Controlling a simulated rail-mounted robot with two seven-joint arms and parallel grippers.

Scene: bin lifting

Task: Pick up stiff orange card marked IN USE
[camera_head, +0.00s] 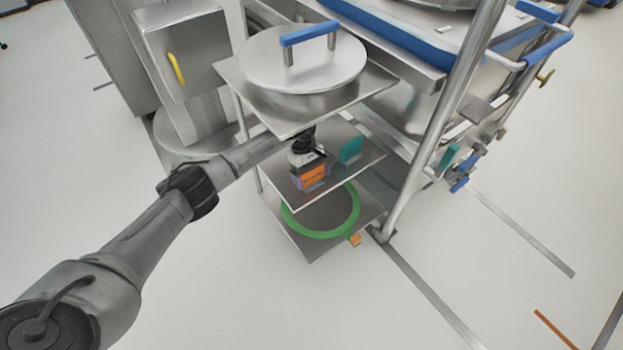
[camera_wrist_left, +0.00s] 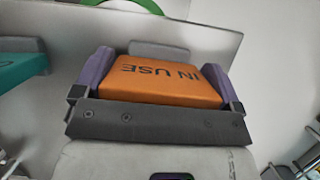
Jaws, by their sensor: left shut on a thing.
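The stiff orange card (camera_wrist_left: 160,80) fills the middle of the left wrist view, with IN USE printed on it in dark letters. My left gripper (camera_wrist_left: 163,75) is shut on it, with a purple finger at each side edge. In the head view my left arm reaches in from the left to the middle shelf of a steel rack. The orange card (camera_head: 313,176) shows there at the left gripper (camera_head: 312,180), over that shelf. I cannot tell whether the card still touches the shelf. My right gripper is not in view.
A teal block (camera_head: 351,149) stands on the middle shelf (camera_head: 352,172), right of the card. The top shelf (camera_head: 262,98) holds a round lid (camera_head: 300,62) close above my wrist. A green ring (camera_head: 320,233) lies on the bottom shelf. A steel post stands to the right.

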